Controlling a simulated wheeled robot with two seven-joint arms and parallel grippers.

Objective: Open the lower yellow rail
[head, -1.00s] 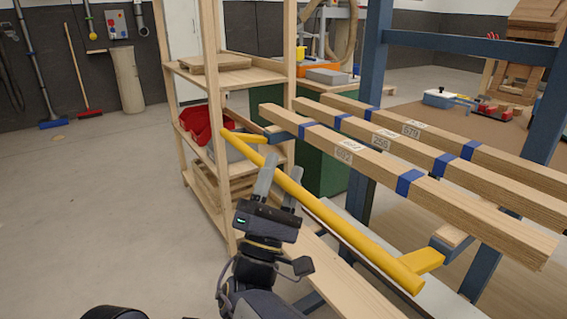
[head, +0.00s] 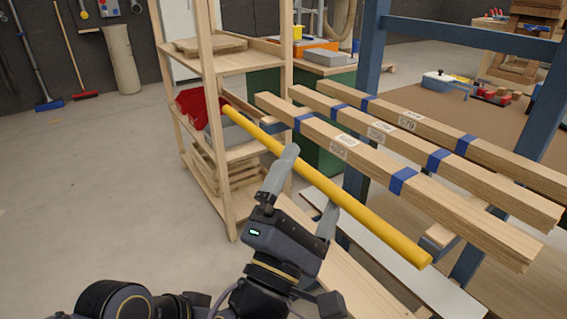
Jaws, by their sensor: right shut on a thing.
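The yellow rail (head: 377,221) is a long round bar. It slants from the wooden shelf at upper left down to lower right, in front of and below the timber beams. It is the only yellow rail in view. My right gripper (head: 312,178) reaches up from below and is shut on the rail near its middle, one finger on each side. The fingers hide a little of the rail. The rail's end mounts are mostly hidden behind it. My left gripper is not in view.
Several timber beams (head: 450,195) with blue bands lie on the blue steel rack (head: 376,90) just beyond the rail. A wooden shelf (head: 225,62) with a red bin (head: 192,103) stands at left. The floor (head: 80,210) on the left is clear.

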